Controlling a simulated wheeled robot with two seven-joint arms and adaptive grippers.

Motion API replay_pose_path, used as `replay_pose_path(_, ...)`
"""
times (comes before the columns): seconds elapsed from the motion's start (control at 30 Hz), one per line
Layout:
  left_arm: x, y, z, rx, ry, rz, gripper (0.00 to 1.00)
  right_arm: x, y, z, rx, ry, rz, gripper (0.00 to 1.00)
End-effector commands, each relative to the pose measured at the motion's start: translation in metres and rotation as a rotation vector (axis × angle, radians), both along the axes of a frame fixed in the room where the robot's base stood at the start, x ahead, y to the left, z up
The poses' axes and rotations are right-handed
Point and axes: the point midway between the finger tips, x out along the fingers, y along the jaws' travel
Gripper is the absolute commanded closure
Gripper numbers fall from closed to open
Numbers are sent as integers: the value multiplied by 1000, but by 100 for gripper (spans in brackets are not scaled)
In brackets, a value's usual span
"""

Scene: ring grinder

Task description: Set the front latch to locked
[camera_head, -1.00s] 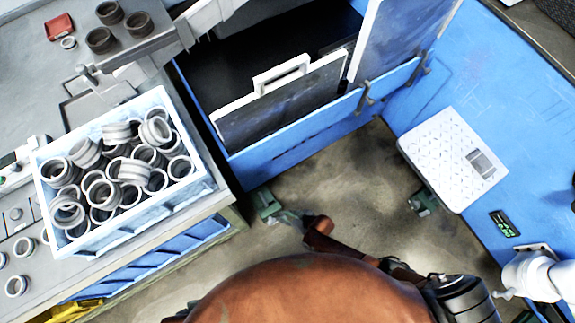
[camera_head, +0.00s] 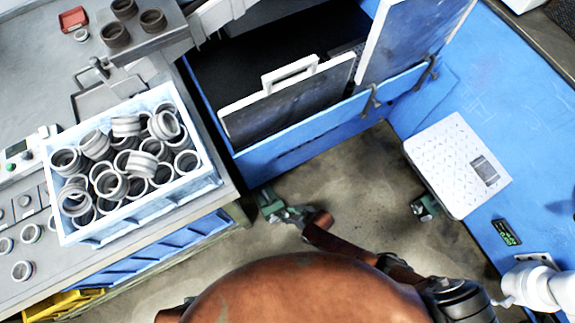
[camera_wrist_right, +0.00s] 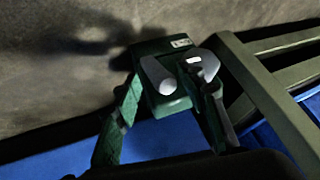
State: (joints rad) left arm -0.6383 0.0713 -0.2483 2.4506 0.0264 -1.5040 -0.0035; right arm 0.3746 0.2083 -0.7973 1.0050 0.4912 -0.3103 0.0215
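A green latch block (camera_head: 266,203) sits low at the corner of the blue cabinet, left of centre in the head view. In the right wrist view the green block (camera_wrist_right: 157,101) carries a small white label and silver lever parts (camera_wrist_right: 203,68). My right gripper (camera_head: 291,214) is right beside it in the head view. In the wrist view, the right gripper's green fingers (camera_wrist_right: 168,112) stand apart on either side of the block. Contact cannot be told. The lever's setting is not clear. A similar green block (camera_head: 424,207) shows beneath the white plate. My left gripper is out of view.
A pale blue bin (camera_head: 140,226) full of metal rings stands on the grey bench at left. The blue cabinet (camera_head: 300,140) and a blue panel with a white plate (camera_head: 455,165) bound the open floor. Greenish rails (camera_wrist_right: 265,90) run close to the right gripper.

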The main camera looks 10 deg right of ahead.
Motion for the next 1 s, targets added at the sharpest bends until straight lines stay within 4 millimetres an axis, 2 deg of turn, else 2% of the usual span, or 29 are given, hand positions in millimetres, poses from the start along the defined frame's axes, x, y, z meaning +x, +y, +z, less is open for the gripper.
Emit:
replay_pose_path(0.47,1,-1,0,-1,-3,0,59,-4,-3,6,2,0,0,58)
replay_pose_path(1.0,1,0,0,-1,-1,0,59,-25,-32,57,1,0,1,58)
